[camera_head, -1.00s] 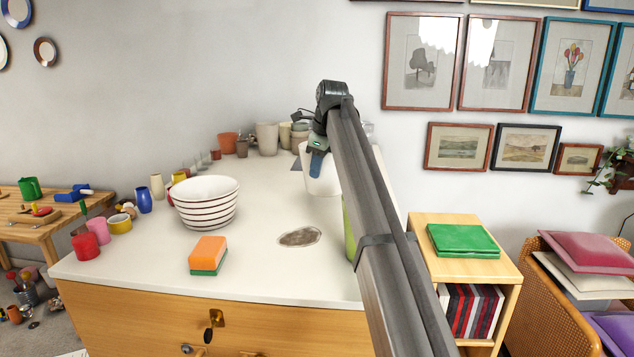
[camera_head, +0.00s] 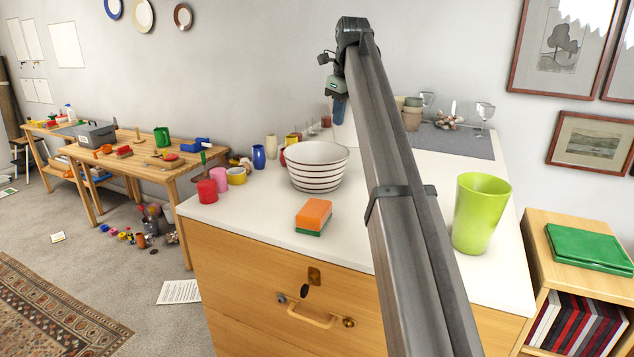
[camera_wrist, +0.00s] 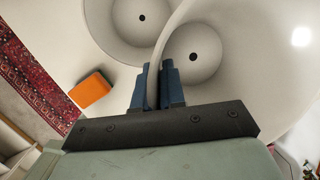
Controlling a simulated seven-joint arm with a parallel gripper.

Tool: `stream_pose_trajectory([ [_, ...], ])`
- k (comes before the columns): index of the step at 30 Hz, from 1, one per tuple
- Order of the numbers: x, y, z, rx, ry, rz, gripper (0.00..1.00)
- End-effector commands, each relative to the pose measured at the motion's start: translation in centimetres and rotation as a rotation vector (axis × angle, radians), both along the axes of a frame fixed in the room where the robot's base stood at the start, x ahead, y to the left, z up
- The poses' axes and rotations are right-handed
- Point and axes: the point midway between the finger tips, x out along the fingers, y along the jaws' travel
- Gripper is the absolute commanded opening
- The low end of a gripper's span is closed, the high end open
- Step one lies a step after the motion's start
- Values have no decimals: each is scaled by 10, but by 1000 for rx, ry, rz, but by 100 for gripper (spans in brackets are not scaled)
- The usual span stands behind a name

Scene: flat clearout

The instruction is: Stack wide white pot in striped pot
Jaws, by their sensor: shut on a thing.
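The striped pot (camera_head: 318,168), white with dark bands, stands upright and open on the white cabinet top. The wide white pot (camera_head: 343,128) is at its back right in the head view, mostly hidden by my arm. My gripper (camera_head: 339,108) is shut on its rim. In the wrist view, my fingers (camera_wrist: 158,88) pinch that rim, and the white pot's inside (camera_wrist: 215,75) with a drain hole lies right of them. Another pale pot inside with a hole, apparently the striped pot (camera_wrist: 110,35), shows at upper left. The white pot's base and height above the top are hidden.
An orange and green sponge (camera_head: 313,215) lies in front of the striped pot. A lime green cup (camera_head: 481,213) stands at right. Small coloured pots (camera_head: 221,180) line the left edge. Beige pots (camera_head: 411,118) and glasses (camera_head: 485,115) stand at the back.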

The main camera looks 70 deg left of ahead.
Motion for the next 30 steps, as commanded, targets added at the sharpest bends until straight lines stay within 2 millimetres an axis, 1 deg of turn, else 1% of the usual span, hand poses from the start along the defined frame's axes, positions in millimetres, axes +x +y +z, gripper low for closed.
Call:
stream_pose_trajectory([
  [1, -19, 9, 4, 3, -2, 2, 0],
  [3, -40, 17, 7, 4, -4, 2, 0],
  [6, -65, 26, 11, 6, -5, 1, 0],
  [9, -82, 32, 13, 7, -6, -2, 0],
  [12, -94, 35, 14, 8, -8, -2, 0],
  [14, -97, 36, 13, 8, -7, -3, 0],
  [17, -100, 36, 6, 7, -8, -4, 0],
  [27, -100, 35, -42, 7, -7, -4, 0],
  [30, -100, 36, -48, 8, -7, -3, 0],
])
